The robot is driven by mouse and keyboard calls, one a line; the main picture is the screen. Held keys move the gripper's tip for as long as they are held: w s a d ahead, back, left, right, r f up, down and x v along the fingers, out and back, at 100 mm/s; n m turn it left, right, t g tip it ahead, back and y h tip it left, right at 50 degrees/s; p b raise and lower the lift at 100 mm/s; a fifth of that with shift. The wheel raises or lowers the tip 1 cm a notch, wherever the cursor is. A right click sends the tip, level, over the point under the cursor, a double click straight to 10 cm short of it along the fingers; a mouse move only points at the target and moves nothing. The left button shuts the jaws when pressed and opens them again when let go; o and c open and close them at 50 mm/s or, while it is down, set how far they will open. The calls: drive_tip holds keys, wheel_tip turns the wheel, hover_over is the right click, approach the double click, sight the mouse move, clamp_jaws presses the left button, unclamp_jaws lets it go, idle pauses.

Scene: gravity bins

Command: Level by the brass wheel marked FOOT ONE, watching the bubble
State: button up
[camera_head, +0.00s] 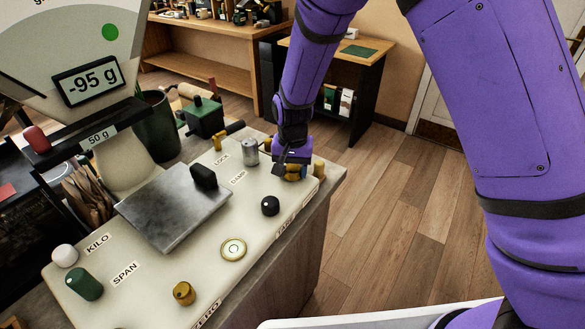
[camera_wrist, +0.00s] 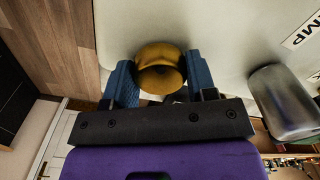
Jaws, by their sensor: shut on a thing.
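A brass wheel (camera_wrist: 160,68) sits between the two blue fingers of my gripper (camera_wrist: 160,82) in the wrist view, with a finger against each side. In the head view my gripper (camera_head: 290,170) is at the far right corner of the pale scale base, shut on this wheel; its fingers hide much of it. I cannot read a FOOT ONE marking. The round bubble level (camera_head: 233,249) lies on the base near its front edge, apart from the gripper. Its bubble is too small to place surely. The display (camera_head: 89,82) reads -95 g.
Near my gripper stand a grey metal cylinder (camera_head: 250,152) and a black knob (camera_head: 270,206). A brass knob (camera_head: 183,293) and a green knob (camera_head: 85,284) are at the front left. A metal pan (camera_head: 165,215) fills the middle. The floor at right is clear.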

sight(292, 168)
drive_tip(key=n, duration=0.3)
drive_tip(key=shift+n, duration=2.5)
drive_tip(key=o, duration=0.9)
wheel_tip(292, 168, up, 11)
drive_tip(key=shift+f, duration=0.1)
